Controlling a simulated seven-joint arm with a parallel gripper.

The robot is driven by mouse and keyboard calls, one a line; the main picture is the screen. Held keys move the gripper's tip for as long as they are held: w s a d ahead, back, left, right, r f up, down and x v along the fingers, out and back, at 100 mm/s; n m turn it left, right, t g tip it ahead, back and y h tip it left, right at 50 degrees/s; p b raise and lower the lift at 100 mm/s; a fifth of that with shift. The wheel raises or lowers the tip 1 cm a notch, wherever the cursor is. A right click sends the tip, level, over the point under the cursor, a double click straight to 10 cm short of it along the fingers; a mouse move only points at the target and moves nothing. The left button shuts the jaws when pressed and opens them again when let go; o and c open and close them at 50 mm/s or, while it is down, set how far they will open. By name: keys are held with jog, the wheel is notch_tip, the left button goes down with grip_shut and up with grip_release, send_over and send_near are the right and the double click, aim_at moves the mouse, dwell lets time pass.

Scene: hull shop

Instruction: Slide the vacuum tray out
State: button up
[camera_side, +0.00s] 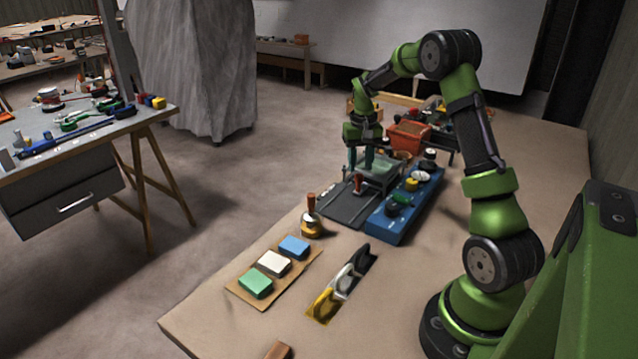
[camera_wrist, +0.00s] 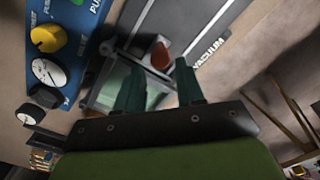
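The vacuum tray (camera_side: 381,174) is a grey-green, shallow tray at the far end of a dark grey lane (camera_side: 345,208). A red handle (camera_side: 358,184) stands at its near end. In the wrist view the tray (camera_wrist: 112,88) is partly hidden behind my fingers, and the lane (camera_wrist: 190,22) is lettered "VACUUM". My gripper (camera_side: 361,168) points down over the tray. In the wrist view my gripper (camera_wrist: 158,72) is open, fingers apart, with the red handle (camera_wrist: 160,53) showing between and just beyond the fingertips. I cannot tell whether either finger touches it.
A blue panel (camera_side: 405,212) with knobs and a gauge runs right beside the lane. An orange-red bin (camera_side: 408,136) stands behind. Nearer are a brass-coloured piece with a red-brown handle (camera_side: 311,222), a board of coloured blocks (camera_side: 240,287) and a yellow-based tool holder (camera_side: 322,307).

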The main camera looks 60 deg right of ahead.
aim_at(359, 175)
jog(key=shift+f, duration=1.85)
grip_shut()
